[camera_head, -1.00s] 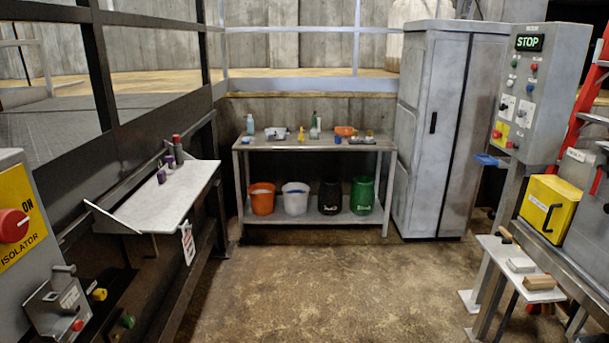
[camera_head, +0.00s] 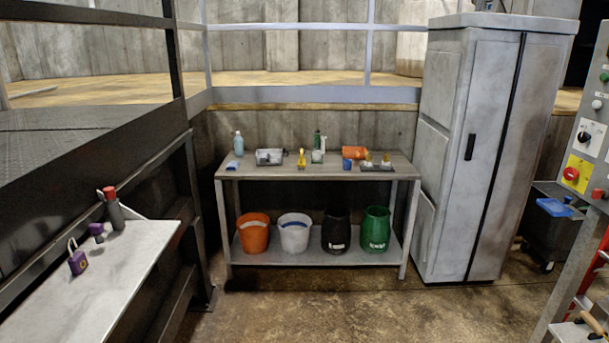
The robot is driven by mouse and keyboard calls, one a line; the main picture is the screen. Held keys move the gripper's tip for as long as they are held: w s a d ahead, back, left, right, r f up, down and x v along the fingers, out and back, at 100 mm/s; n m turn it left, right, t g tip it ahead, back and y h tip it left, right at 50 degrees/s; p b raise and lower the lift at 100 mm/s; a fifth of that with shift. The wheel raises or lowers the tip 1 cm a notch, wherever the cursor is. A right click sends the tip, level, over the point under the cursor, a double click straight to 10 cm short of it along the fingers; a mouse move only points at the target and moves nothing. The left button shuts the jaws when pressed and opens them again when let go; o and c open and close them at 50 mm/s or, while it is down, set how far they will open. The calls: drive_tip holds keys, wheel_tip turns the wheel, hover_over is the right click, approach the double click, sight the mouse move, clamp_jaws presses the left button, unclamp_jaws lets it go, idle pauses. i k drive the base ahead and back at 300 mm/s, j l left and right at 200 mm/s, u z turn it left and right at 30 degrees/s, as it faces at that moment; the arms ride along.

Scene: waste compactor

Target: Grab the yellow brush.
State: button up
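A small yellow item (camera_head: 301,158), which looks like the yellow brush, stands on the top of the grey metal table (camera_head: 330,174) against the back wall. It is too small to make out its bristles. Two smaller yellow-topped items (camera_head: 377,159) sit on a dark tray at the right of the same table top. My gripper is not in view.
On the table are a grey tray (camera_head: 269,157), a green bottle (camera_head: 318,141), a pale bottle (camera_head: 239,143) and an orange container (camera_head: 354,153). Several buckets stand on its lower shelf. A grey cabinet (camera_head: 462,150) stands right, a sloped shelf (camera_head: 110,270) left. Floor ahead is clear.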

sight(301, 162)
drive_tip(key=i, duration=0.85)
drive_tip(key=i+u, duration=0.15)
drive_tip(key=i, duration=0.75)
drive_tip(key=i+u, duration=0.35)
drive_tip(key=i+l+u, duration=0.15)
drive_tip(key=i+u, duration=0.2)
drive_tip(key=i+l+u, duration=0.3)
drive_tip(key=i, duration=0.15)
drive_tip(key=i+l+u, duration=0.1)
drive_tip(key=i+u, duration=0.3)
drive_tip(key=i+l+u, duration=0.2)
drive_tip(key=u, duration=0.2)
drive_tip(key=i+l+u, duration=0.3)
drive_tip(key=u, duration=0.15)
